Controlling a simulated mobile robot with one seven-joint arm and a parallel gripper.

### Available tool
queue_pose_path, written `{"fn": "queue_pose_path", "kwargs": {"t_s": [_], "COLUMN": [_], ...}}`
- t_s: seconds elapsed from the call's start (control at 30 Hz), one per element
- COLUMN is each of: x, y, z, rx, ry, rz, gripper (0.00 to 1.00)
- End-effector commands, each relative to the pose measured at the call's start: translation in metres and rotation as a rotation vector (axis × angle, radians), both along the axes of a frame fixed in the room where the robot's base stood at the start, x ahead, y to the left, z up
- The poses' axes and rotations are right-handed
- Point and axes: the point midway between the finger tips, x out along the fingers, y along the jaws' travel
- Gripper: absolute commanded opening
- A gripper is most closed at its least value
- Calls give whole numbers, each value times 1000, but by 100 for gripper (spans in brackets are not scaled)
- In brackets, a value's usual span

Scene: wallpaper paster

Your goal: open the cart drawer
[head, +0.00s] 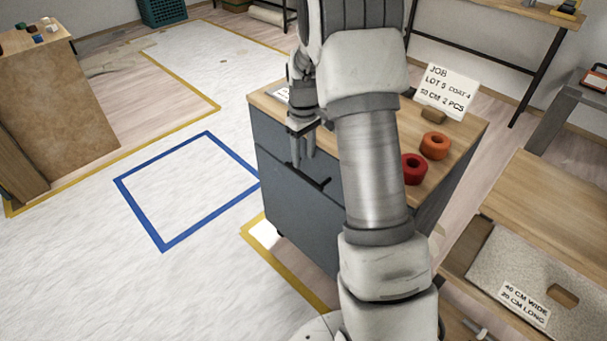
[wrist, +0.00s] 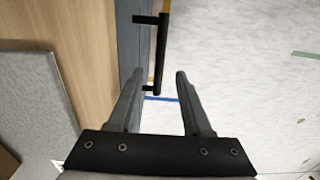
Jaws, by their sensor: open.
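The cart (head: 295,225) has dark blue-grey sides and a wooden top, and stands in the middle of the head view. Its drawer front (head: 268,150) looks flush with the cart. A black bar handle (head: 318,184) sits on that face, and the wrist view shows it too (wrist: 162,45). My gripper (head: 303,160) is open and empty, with its fingers pointing down close to the handle. In the wrist view, the handle's near end appears between my two fingertips (wrist: 159,75); I cannot tell their exact depth. My arm hides part of the cart's front and top.
On the cart top are a red roll (head: 413,168), an orange roll (head: 435,146) and a job sign (head: 446,92). A wooden table (head: 560,205) stands close on the right. The floor around the blue taped square (head: 188,190) is clear.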

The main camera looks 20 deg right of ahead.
Motion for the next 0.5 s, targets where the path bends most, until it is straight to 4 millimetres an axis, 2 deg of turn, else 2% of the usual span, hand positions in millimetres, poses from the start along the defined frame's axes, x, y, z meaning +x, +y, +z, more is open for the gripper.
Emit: {"fn": "queue_pose_path", "kwargs": {"t_s": [0.03,0.2,0.33,0.5], "x": [0,0,0,0], "y": [0,0,0,0], "z": [-15,-42,-54,-59], "rx": [0,0,0,-1], "ry": [2,1,1,0], "rz": [0,0,0,0], "gripper": [50,50,50,50]}}
